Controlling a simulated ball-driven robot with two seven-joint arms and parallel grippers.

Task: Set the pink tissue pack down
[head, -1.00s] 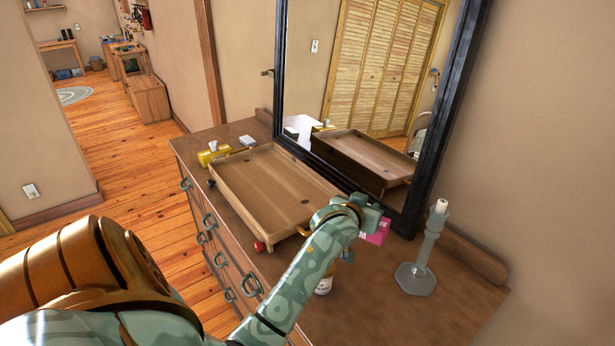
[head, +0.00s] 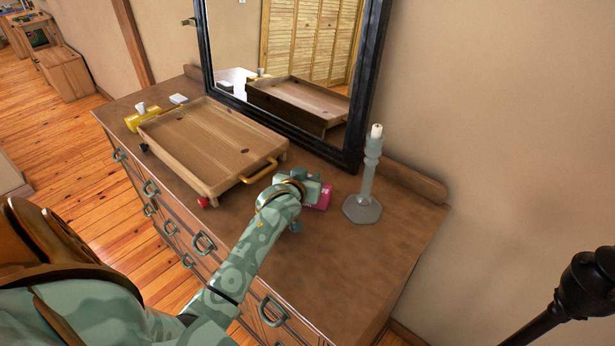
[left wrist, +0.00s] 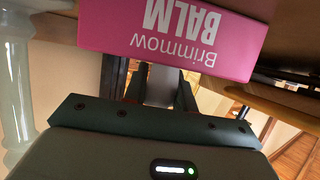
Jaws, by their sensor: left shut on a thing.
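The pink tissue pack (head: 323,196) is in the jaws of my left gripper (head: 309,189), over the right part of the dresser top (head: 340,265). In the left wrist view the pack (left wrist: 175,38) fills the upper middle, its white "Brimmow BALM" lettering upside down. My left gripper is shut on it. In the head view the gripper hides part of the pack, and I cannot tell whether its underside touches the wood. My right gripper is not in view.
A grey candlestick (head: 367,180) stands just right of the pack. A wooden tray (head: 205,145) lies to the left, with a yellow item (head: 147,118) beyond it. A black-framed mirror (head: 365,85) stands behind. The dresser's front right is bare.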

